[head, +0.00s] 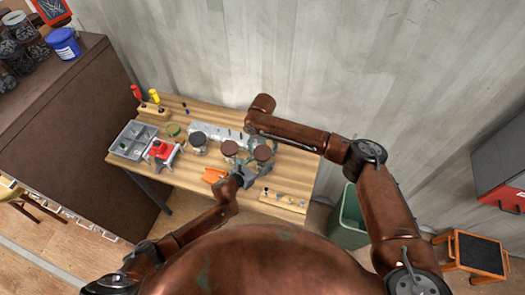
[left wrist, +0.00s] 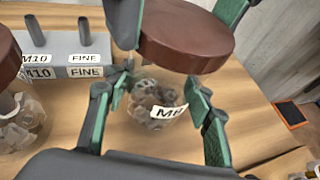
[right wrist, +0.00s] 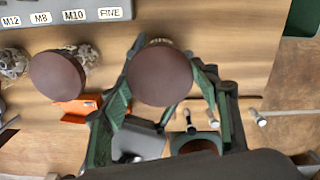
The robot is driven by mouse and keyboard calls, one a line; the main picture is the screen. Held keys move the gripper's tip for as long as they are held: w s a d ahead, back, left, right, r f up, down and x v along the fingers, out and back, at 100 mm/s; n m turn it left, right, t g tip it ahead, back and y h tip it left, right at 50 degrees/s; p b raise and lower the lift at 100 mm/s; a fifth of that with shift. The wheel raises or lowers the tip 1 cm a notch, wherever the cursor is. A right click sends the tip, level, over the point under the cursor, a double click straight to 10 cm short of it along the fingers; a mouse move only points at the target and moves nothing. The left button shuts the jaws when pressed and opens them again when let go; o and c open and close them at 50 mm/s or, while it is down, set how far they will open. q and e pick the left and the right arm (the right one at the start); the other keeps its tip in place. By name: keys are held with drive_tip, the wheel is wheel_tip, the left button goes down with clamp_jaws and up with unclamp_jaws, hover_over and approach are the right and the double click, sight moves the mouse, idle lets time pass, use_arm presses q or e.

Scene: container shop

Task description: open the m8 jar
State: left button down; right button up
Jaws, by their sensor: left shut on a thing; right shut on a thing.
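The M8 jar (left wrist: 150,112) is clear, holds metal nuts and has a white label, partly cut off by a finger. Its brown round lid (left wrist: 185,40) also shows from above in the right wrist view (right wrist: 160,72) and in the head view (head: 263,153). My left gripper (left wrist: 155,118) is shut on the jar's body, one finger on each side. My right gripper (right wrist: 160,92) is shut on the lid from above, with green pads at its sides. I cannot tell whether the lid is still seated on the jar or slightly raised.
Another brown-lidded jar (head: 230,148) stands close to the left, with a further jar (head: 198,140) beyond it. A grey labelled block (left wrist: 65,58) is behind. An orange piece (head: 214,175) lies near the front edge. A grey tray (head: 132,140) and red object (head: 163,150) are left.

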sight(263, 152)
use_arm(q)
drive_tip(key=shift+r, duration=0.1)
use_arm(e)
drive_tip(key=shift+r, duration=0.1)
drive_tip(key=shift+r, duration=1.9)
use_arm(q)
drive_tip(key=c, duration=0.9)
unclamp_jaws()
drive_tip(key=shift+o, duration=0.2)
